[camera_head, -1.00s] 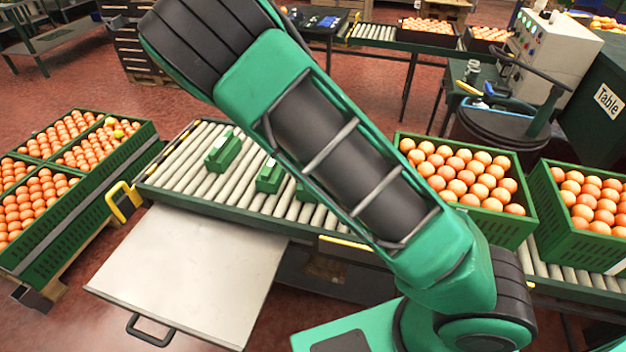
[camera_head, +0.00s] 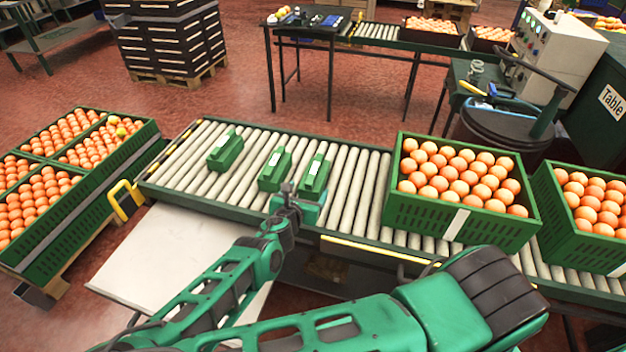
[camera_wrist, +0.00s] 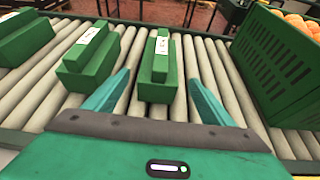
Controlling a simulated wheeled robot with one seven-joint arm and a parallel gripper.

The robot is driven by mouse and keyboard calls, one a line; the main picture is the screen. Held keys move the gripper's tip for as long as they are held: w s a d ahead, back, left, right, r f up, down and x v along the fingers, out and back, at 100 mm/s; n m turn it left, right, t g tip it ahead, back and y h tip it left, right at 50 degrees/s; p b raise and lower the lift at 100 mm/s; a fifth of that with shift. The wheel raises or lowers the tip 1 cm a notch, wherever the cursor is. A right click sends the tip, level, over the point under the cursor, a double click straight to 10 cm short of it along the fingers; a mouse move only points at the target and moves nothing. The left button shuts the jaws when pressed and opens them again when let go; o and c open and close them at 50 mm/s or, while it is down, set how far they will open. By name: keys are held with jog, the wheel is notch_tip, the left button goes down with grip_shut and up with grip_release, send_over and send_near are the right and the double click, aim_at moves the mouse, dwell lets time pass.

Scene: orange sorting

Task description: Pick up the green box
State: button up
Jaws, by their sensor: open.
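Three green boxes with white labels stand on the roller conveyor (camera_head: 345,195): a left one (camera_head: 225,152), a middle one (camera_head: 274,170) and a right one (camera_head: 315,176). My gripper (camera_head: 300,197) is at the conveyor's near edge, just in front of the right box. In the wrist view my gripper (camera_wrist: 157,98) is open, with its two teal fingers apart and pointing forward. The right box (camera_wrist: 159,75) lies ahead between the finger lines, with nothing gripped. The middle box (camera_wrist: 90,60) is just left of the left finger, and the left box (camera_wrist: 25,40) is at the upper left.
A green crate of oranges (camera_head: 460,190) stands on the conveyor to the right, with another crate (camera_head: 585,215) beyond it. More orange crates (camera_head: 75,165) are at the left. A yellow handle (camera_head: 125,198) sticks out at the conveyor's left end. Bare rollers lie between the right box and the crate.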

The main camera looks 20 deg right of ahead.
jog(key=x, duration=0.5)
jog(key=shift+d+f, duration=0.1)
jog(key=shift+r+x, duration=0.2)
jog(key=shift+x, duration=2.55)
jog(key=shift+w, duration=0.2)
jog(key=c, duration=1.4)
jog(key=shift+o, duration=0.2)
jog(key=shift+r, duration=0.15)
